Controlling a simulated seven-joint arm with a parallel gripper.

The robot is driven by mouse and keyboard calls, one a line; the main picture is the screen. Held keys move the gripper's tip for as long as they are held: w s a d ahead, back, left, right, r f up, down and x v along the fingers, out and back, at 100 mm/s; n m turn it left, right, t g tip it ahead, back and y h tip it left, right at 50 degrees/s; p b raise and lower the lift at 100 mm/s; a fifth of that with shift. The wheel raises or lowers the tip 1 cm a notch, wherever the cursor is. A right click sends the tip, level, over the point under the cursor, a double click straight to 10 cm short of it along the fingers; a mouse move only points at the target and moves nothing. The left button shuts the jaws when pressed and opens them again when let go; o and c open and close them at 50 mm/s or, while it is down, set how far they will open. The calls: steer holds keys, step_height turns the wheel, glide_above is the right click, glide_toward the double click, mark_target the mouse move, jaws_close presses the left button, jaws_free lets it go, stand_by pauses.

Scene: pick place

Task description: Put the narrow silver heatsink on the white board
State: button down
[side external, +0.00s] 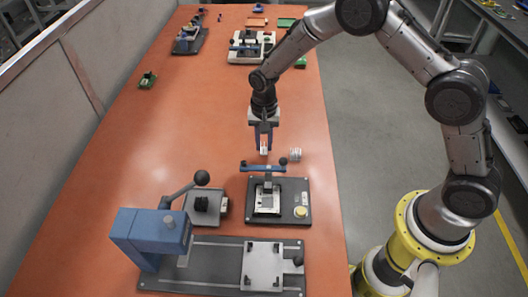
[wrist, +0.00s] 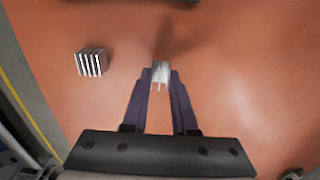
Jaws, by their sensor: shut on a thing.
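My gripper (side external: 264,148) points down above the orange table, in the middle of the side view. It is shut on the narrow silver heatsink (side external: 264,151). In the wrist view the heatsink (wrist: 160,74) sits between the blue fingertips of my gripper (wrist: 160,80). It looks held clear of the table, with a shadow beyond it. A white board (side external: 266,204) lies in a dark fixture with a blue bar, nearer the side camera than my gripper. The board is not in the wrist view.
A wider finned silver heatsink (side external: 295,154) stands on the table right of my gripper; it also shows in the wrist view (wrist: 91,62). The fixture's blue bar (side external: 263,168) rises near my gripper. A blue press (side external: 152,236) stands front left.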

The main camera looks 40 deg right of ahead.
mark_target(264, 145)
steer(key=shift+r, duration=2.15)
steer(key=shift+r, duration=0.45)
step_height(264, 145, up, 10)
steer(key=r, duration=0.1)
steer(key=s+a+f+m, duration=0.1)
steer(key=s+a+m, duration=0.55)
steer(key=m, duration=1.15)
steer(key=s+a+m, duration=0.5)
steer(key=s+m, duration=0.2)
steer(key=m, duration=1.1)
steer(key=shift+s+f, duration=0.2)
steer(key=shift+f, duration=5.95)
steer(key=shift+f, duration=0.75)
